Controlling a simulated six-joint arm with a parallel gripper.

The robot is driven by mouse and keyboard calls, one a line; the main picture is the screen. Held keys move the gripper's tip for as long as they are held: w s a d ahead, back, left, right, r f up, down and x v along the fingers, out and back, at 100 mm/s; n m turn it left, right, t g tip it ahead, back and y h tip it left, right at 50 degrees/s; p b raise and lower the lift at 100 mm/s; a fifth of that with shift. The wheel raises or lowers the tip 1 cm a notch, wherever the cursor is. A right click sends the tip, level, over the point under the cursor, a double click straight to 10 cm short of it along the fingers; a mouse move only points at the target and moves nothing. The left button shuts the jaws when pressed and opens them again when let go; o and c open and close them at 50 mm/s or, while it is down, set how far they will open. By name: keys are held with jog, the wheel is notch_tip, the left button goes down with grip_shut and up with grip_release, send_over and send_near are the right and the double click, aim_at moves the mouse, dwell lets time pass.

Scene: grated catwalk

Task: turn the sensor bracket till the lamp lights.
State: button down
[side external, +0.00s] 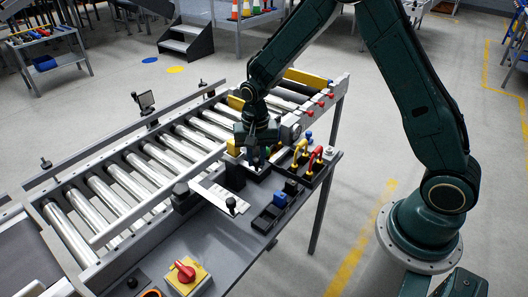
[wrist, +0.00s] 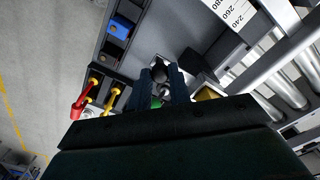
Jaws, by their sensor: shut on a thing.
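My gripper (side external: 256,156) points down at the near edge of the roller conveyor, beside a dark block. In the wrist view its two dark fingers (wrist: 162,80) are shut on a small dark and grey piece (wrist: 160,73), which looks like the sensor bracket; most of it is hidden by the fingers. A small green spot (wrist: 155,102) shows between the fingers near the palm. I cannot tell whether it is the lamp or whether it is lit.
Left of my gripper lies a white scale plate (side external: 213,194), with numbers in the wrist view (wrist: 235,14). To the right are red and yellow hooked handles (side external: 314,158) and a dark tray with a blue block (side external: 280,199). A red rotary switch (side external: 185,271) sits front left. Rollers (side external: 150,175) lie behind.

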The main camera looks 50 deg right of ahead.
jog(key=c, duration=1.3)
grip_release()
jog(key=shift+r, duration=0.15)
notch_tip(320, 180, up, 14)
jog(key=shift+f, duration=0.2)
jog(key=s+r+n+t, duration=0.3)
jog(key=s+r+n, duration=0.1)
jog(key=s+r, duration=0.65)
jog(key=s+n+t, duration=0.1)
jog(key=s, duration=0.3)
jog(key=s+n, duration=0.2)
jog(key=s, duration=0.3)
jog(key=s+n+t, duration=0.1)
jog(key=s+n, duration=0.1)
jog(key=s, duration=0.3)
jog(key=shift+s+r+t, duration=0.25)
jog(key=shift+r+t, duration=0.05)
jog(key=shift+r, duration=0.05)
